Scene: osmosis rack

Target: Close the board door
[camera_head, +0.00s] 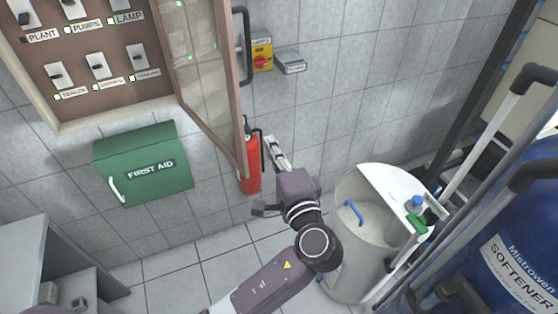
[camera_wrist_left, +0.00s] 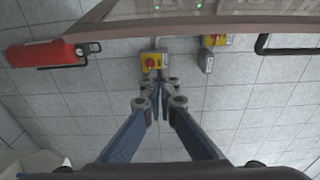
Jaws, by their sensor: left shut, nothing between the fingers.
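The board door (camera_head: 240,125), a brown frame with a clear pane, stands open, swung out from the brown switch board (camera_head: 118,95) at the upper left. In the left wrist view the door's frame (camera_wrist_left: 150,28) runs across the top. My left gripper (camera_head: 273,148) is just right of the door's lower free corner in the head view. Its fingers (camera_wrist_left: 155,84) are shut and empty, pointing towards the door frame in the wrist view; I cannot tell whether they touch it. My right gripper is in neither view.
A green first aid box (camera_head: 143,165) hangs below the board. A red fire extinguisher (camera_head: 250,172) is behind the door's lower corner. A white tank (camera_head: 352,250) and blue softener tank (camera_head: 520,230) stand right.

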